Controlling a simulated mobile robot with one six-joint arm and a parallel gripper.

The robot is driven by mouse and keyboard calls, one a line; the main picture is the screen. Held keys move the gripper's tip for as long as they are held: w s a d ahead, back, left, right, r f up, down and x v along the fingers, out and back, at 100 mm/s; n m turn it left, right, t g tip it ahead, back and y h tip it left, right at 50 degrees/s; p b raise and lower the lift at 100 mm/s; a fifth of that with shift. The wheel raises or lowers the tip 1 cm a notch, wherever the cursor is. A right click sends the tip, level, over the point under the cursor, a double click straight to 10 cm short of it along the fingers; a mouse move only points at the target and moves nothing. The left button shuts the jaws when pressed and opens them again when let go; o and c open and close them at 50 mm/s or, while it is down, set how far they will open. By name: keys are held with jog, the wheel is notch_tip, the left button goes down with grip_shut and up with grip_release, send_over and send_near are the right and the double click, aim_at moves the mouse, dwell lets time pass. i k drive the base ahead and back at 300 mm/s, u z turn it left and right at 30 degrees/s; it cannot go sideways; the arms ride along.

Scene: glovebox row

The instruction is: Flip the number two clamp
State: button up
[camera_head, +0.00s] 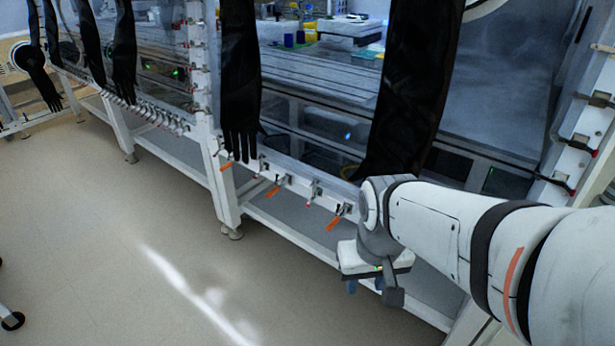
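Several small toggle clamps line the lower front rail of the glovebox. Orange-handled ones show at the left (225,165), further right (273,190), and nearest my arm (335,222). Between the last two is a clamp (313,190) whose handle shows little orange. No numbers are readable, so I cannot tell which clamp is number two. My gripper (366,286) points down, to the right of and below the nearest orange handle, apart from it. Its two bluish fingertips look apart, with nothing seen between them.
Long black gloves (240,80) hang in front of the rail, one (415,80) right behind my wrist. More clamps (575,145) run up the right frame post. A grey lower shelf (300,225) lies under the rail.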

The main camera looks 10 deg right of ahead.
aim_at(329, 228)
jog(key=u, duration=0.05)
jog(key=k, duration=1.25)
jog(key=z, duration=0.4)
jog(key=i, duration=1.65)
jog(key=u, duration=0.65)
